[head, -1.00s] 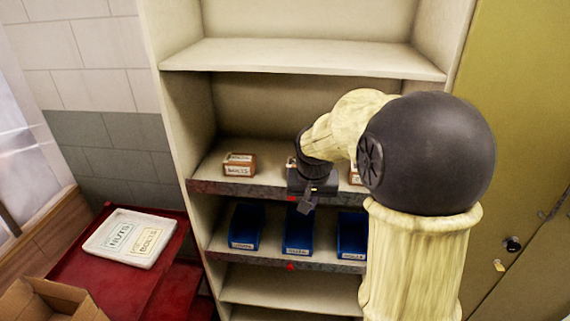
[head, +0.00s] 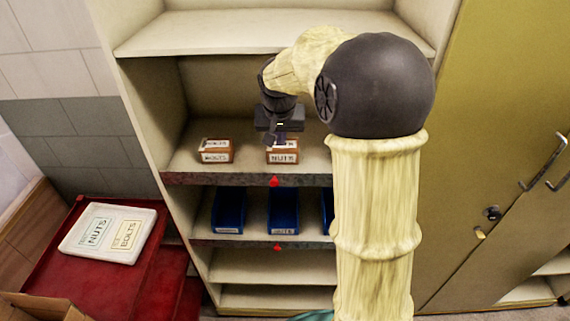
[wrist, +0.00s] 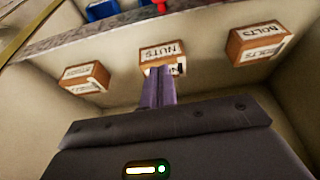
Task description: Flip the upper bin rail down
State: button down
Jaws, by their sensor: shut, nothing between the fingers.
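The upper bin rail (head: 235,180) is a mottled grey strip along the front edge of the upper shelf, with a red knob (head: 274,182) at its middle. In the wrist view, the rail (wrist: 100,34) crosses the top, and the red knob (wrist: 160,6) shows beyond it. My gripper (head: 275,140) is shut and empty, above and behind the rail, by the middle NUTS box (head: 283,156). In the wrist view, its fingertips (wrist: 164,69) overlap the lower edge of that NUTS box (wrist: 162,53); I cannot tell whether they touch.
A BOLTS box (head: 215,150) stands left on the same shelf. Blue bins (head: 229,212) sit on the shelf below, behind a lower rail (head: 235,244) with a red knob. A white tray (head: 110,232) lies on a red cart (head: 60,265). A shelf board (head: 250,38) is above.

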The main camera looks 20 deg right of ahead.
aim_at(281, 156)
jog(key=p+x, duration=0.3)
jog(key=x, duration=0.6)
jog(key=shift+w+f, duration=0.15)
jog(key=shift+f, duration=0.15)
jog(key=s+p, duration=0.1)
jog(key=s+a+p, duration=0.1)
jog(key=s, duration=0.1)
jog(key=shift+s+a, duration=0.1)
jog(key=shift+s, duration=0.15)
jog(key=shift+f, duration=0.1)
jog(key=shift+w, duration=0.1)
jog(key=shift+f+b, duration=0.15)
jog(key=shift+b, duration=0.7)
jog(key=shift+s+a+t+b, duration=0.1)
jog(key=shift+s+t+b, duration=0.25)
jog(key=shift+b, duration=0.4)
jog(key=shift+t+b, duration=0.25)
jog(key=shift+b, duration=0.9)
